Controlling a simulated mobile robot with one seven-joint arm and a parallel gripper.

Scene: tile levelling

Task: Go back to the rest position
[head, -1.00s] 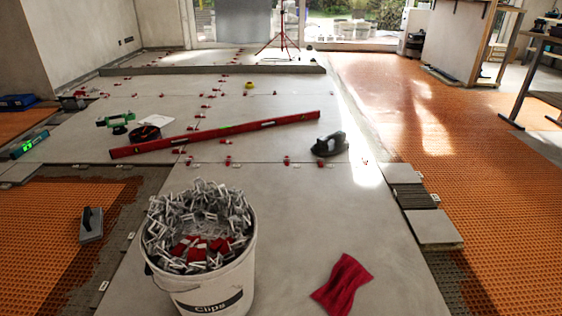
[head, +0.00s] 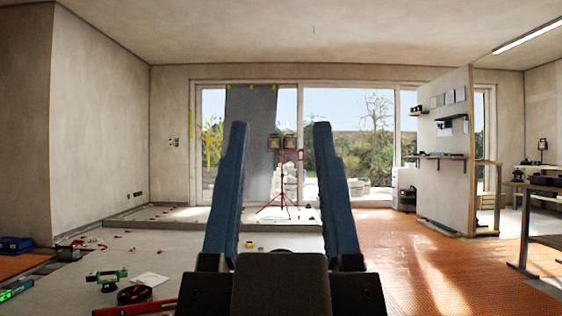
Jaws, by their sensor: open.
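My gripper (head: 281,128) stands upright in the middle of the head view, its two blue fingers spread wide apart with nothing between them but the window and the lamp stand behind. Its dark body fills the bottom middle and hides part of the tiled floor (head: 190,257) behind it. The gripper touches nothing that I can see.
A red tripod lamp (head: 283,178) stands far back near the windows. A green tool (head: 106,276), a dark round reel (head: 135,294) and a red level (head: 138,308) lie on the tiles at lower left. A workbench (head: 545,240) stands far right.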

